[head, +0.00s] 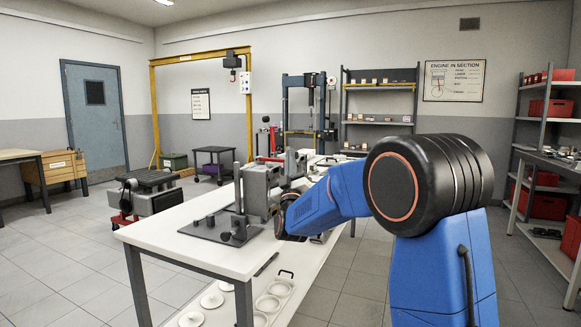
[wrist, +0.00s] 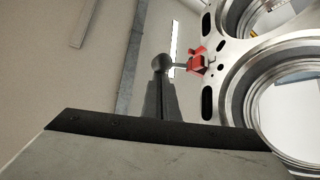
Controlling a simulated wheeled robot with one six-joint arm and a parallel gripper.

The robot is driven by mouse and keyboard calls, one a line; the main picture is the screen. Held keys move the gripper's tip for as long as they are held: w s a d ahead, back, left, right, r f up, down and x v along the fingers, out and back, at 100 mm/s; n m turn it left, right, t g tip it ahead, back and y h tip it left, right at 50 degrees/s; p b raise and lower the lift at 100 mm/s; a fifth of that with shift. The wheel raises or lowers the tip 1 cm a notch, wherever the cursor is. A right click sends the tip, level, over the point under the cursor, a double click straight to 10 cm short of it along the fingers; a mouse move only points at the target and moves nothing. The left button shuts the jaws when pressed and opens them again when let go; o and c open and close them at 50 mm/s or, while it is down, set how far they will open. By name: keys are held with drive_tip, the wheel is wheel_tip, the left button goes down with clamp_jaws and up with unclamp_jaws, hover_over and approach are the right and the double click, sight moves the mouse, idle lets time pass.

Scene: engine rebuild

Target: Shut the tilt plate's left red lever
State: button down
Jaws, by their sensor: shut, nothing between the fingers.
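In the wrist view, a small red lever part (wrist: 196,62) sits at the edge of a pale metal face with large round bores. A grey rod with a round knob (wrist: 163,62) reaches left from it. My gripper (wrist: 161,78) shows as a narrow dark taper with its fingers together and empty. Its tips appear right at the knob; I cannot tell whether they touch. In the head view, my blue arm reaches left over the white bench, and my fingers and the red lever cannot be made out there. The tilt plate cannot be clearly told apart.
The white bench (head: 165,233) carries a dark plate with upright pegs (head: 222,228) and grey metal blocks (head: 260,185) close to my wrist. White round parts (head: 212,300) lie on its lower shelf. A hoist frame, shelves and a small cart stand farther back.

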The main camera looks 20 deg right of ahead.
drive_tip(key=v, duration=1.7)
drive_tip(key=shift+s, duration=0.15)
drive_tip(key=s+d+f+m+g+y, duration=0.1)
drive_tip(key=s+f+g, duration=0.5)
drive_tip(key=s, duration=0.8)
drive_tip(key=s+d+f+m+g+y, duration=0.1)
drive_tip(key=s+d+f+g+y, duration=0.2)
drive_tip(key=s+f+g, duration=0.4)
drive_tip(key=s+d+f+m+g+y, duration=0.2)
drive_tip(key=s+f+g, duration=0.5)
drive_tip(key=s, duration=1.4)
drive_tip(key=shift+f+g, duration=0.2)
drive_tip(key=shift+g, duration=0.2)
drive_tip(key=shift+w, duration=0.1)
